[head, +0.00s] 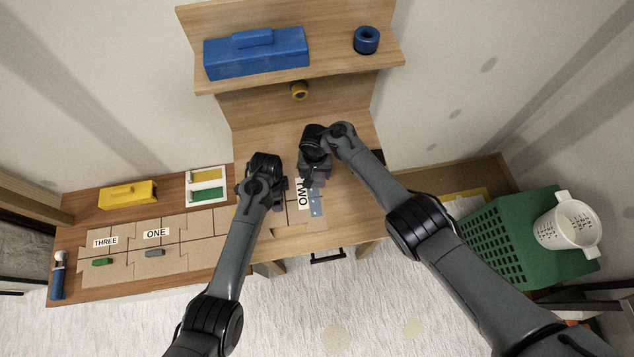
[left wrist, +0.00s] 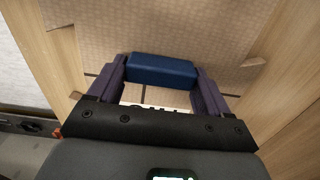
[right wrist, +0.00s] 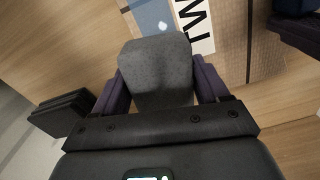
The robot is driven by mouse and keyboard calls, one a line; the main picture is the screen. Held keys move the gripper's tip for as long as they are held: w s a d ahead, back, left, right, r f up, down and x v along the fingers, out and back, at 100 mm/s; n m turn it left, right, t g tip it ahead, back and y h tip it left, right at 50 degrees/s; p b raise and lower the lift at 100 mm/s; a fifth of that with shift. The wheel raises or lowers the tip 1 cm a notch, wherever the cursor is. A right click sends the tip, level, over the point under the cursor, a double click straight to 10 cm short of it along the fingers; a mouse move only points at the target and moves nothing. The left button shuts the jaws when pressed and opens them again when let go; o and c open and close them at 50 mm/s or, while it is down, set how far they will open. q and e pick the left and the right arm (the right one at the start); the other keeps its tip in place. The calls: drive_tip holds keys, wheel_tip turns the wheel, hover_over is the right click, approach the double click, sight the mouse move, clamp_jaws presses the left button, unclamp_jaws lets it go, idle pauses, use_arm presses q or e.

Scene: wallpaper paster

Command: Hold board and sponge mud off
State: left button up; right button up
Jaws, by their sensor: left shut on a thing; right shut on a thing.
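A tan board (head: 292,218) labelled TWO (head: 303,194) lies on the wooden desk; the label also shows in the right wrist view (right wrist: 196,25). My left gripper (head: 281,193) is shut on a blue block-shaped handle (left wrist: 163,70) on this board. My right gripper (head: 314,180) is shut on a grey sponge (right wrist: 155,70), just beside the TWO label. Whether the sponge touches the board I cannot tell. A blue-grey strip (head: 316,204) with pale spots lies right of the label. I cannot make out mud on the board; the arms hide part of it.
Boards labelled THREE (head: 105,242) and ONE (head: 156,233) lie at the left. A yellow box (head: 127,194) and white tray (head: 206,199) stand behind them. A blue toolbox (head: 256,58) sits on the shelf. A white bucket (head: 568,226) stands on a green rack (head: 490,247) at right.

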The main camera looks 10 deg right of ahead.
drive_tip(key=shift+w+r, duration=0.1)
drive_tip(key=shift+w, duration=1.1)
drive_tip(key=shift+s+f, duration=0.1)
drive_tip(key=shift+f, duration=0.15)
wheel_tip(320, 180, up, 3)
drive_tip(key=shift+s+d+f, duration=0.1)
drive_tip(key=shift+f, duration=0.1)
drive_tip(key=shift+c, duration=0.5)
drive_tip(key=shift+r, duration=2.85)
drive_tip(key=o, duration=0.6)
drive_tip(key=c, duration=0.4)
use_arm(q)
drive_tip(key=o, duration=1.3)
drive_tip(key=shift+r, duration=0.1)
